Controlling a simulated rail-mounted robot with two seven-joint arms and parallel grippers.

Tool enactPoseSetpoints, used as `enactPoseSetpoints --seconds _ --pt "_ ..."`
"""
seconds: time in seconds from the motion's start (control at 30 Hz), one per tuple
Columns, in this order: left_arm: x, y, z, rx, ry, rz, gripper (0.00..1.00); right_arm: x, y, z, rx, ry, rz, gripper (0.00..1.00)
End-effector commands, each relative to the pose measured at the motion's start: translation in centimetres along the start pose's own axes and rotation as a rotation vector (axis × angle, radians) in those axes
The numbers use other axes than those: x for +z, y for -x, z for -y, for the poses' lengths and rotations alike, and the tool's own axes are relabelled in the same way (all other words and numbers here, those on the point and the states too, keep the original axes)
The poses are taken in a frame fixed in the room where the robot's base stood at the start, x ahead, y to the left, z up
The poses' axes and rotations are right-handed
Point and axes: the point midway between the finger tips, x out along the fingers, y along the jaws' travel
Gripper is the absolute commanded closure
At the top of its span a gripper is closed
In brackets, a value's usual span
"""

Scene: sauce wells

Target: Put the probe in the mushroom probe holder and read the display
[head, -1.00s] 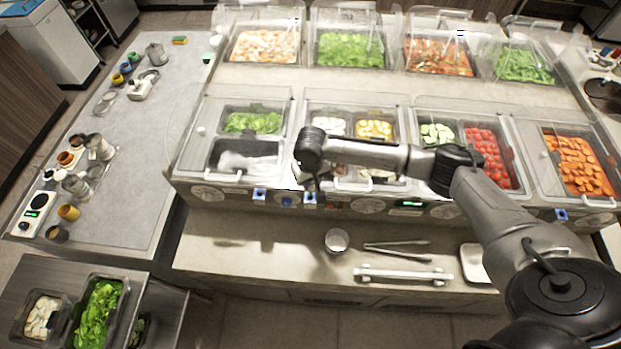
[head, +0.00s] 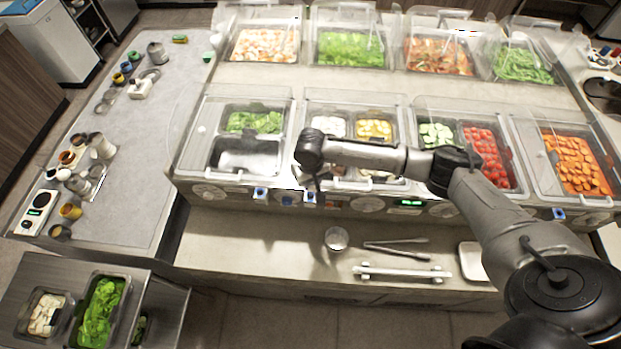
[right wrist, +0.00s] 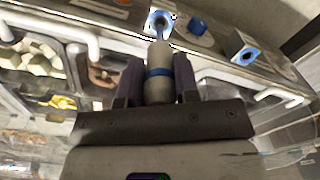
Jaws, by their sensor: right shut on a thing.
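My right gripper (right wrist: 158,85) is shut on the probe (right wrist: 158,62), a grey handle with a blue band. The probe's narrow end points at a blue-rimmed holder (right wrist: 160,22) on the counter's front panel. The end overlaps the holder in this view; I cannot tell whether it is inside. In the head view this holder (head: 310,197) is just below the right gripper (head: 312,181), whose fingers are mostly hidden by the wrist. A green-lit display (head: 411,202) is right of it, too small to read. My left gripper is not in view.
A blue knob (right wrist: 198,27) and another blue-rimmed holder (right wrist: 245,53) are beside the probe. Lid handles (right wrist: 80,68) stick out close to the gripper. Below, the ledge holds a round metal cup (head: 337,239) and tongs (head: 396,248).

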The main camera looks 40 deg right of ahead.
Motion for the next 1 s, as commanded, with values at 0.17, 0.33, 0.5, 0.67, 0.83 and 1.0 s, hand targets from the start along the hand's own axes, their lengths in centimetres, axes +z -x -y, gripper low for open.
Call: enactPoseSetpoints --seconds 0.17,0.33,0.5,0.67,0.83,1.0 --pt "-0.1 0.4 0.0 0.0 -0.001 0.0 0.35 0.0 -0.1 0.0 0.0 0.0 -0.001 0.94" --pt "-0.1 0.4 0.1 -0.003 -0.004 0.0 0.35 0.0 -0.2 0.0 0.0 0.0 -0.001 0.94" --pt "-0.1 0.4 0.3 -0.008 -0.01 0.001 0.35 0.0 -0.3 0.0 0.0 0.0 -0.001 0.94" --pt "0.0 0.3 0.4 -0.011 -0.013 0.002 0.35 0.0 -0.4 0.0 0.0 0.0 0.0 0.94" --pt "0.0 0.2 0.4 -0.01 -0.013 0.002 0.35 0.0 -0.7 0.0 0.001 -0.001 0.0 0.94" --pt "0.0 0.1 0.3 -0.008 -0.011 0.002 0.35 0.0 -1.1 0.0 0.001 -0.001 0.0 0.94"
